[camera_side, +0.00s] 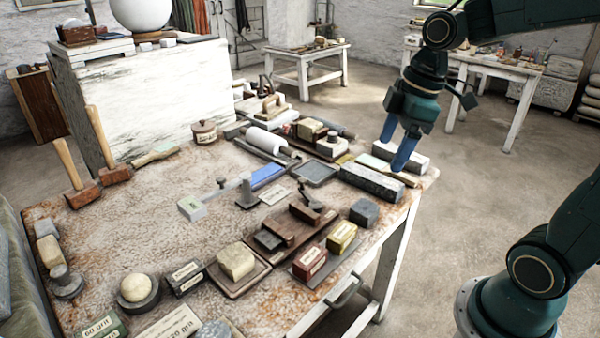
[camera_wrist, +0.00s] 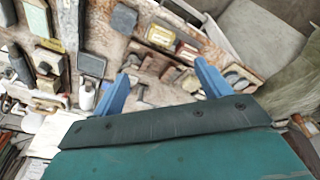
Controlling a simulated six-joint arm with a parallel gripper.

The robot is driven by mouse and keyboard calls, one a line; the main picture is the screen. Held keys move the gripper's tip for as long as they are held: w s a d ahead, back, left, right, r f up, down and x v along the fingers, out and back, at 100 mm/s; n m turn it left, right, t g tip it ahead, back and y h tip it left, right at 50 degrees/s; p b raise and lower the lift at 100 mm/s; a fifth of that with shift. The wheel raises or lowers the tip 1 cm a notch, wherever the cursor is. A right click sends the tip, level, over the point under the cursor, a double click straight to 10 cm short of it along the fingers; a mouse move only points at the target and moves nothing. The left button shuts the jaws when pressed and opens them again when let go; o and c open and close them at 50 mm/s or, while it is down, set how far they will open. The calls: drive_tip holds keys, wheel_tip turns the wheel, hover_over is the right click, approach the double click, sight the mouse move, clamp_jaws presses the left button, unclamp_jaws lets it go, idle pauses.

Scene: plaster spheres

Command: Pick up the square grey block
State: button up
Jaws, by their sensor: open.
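The square grey block (camera_side: 364,213) is a small dark grey cube near the table's right edge, beside the yellow box. It also shows near the top of the wrist view (camera_wrist: 123,18), standing apart from the boxes. My gripper (camera_side: 391,154) has two blue fingers, spread apart with nothing between them. In the side view it hangs above the table's back right corner, beyond and above the block. In the wrist view the fingers (camera_wrist: 161,68) do not reach around the block, which lies up and left of them.
A yellow box (camera_side: 342,237) and a red box (camera_side: 309,260) stand close to the block's left. A long grey stone bar (camera_side: 371,181) lies behind it, with a pale block (camera_side: 400,157) beyond. Wooden tools (camera_side: 290,228) crowd the left. The table's edge is close on the right.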

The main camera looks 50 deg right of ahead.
drive_tip(key=w+d+f+n+g+y, duration=0.1)
drive_tip(key=w+d+f+n, duration=0.2)
drive_tip(key=d+f+n, duration=0.1)
drive_tip(key=w+d+f+n+g+y, duration=0.1)
drive_tip(key=w+d+f+n+y, duration=0.1)
drive_tip(key=w+d+f+n, duration=0.2)
drive_tip(key=d+f+n, duration=0.1)
drive_tip(key=d+f, duration=0.2)
drive_tip(key=d, duration=0.1)
drive_tip(key=shift+w+d+n, duration=0.15)
drive_tip(key=shift+w+n, duration=0.15)
drive_tip(key=shift+f, duration=0.15)
hover_over(365, 207)
drive_tip(key=d, duration=0.2)
wheel_tip(365, 207, down, 7)
drive_tip(key=shift+f, duration=0.1)
drive_tip(key=shift+a+f, duration=0.1)
drive_tip(key=shift+f, duration=0.15)
drive_tip(key=shift+x, duration=2.6)
drive_tip(key=shift+s, duration=0.15)
